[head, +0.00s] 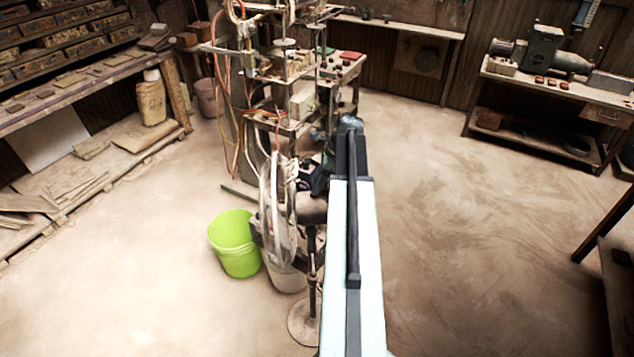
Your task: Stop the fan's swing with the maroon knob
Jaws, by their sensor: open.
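The fan (278,210) stands on a pole with a round base (301,325), left of my arm. Its round wire guard is seen nearly edge-on and faces left. The dark motor housing (312,208) is behind the guard, close to my arm. I cannot make out the maroon knob; it is too small or hidden. My gripper (317,179) shows as a small dark shape just above the motor housing, left of the arm's far end. It is open, with nothing visible in it. I cannot tell whether it touches the fan.
A lime-green bucket (238,252) and a pale bucket (286,277) stand by the fan. A tall press (290,105) with hoses rises behind it. Shelves of tiles (75,90) line the left. A workbench (560,90) stands at back right. The floor right of my arm is clear.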

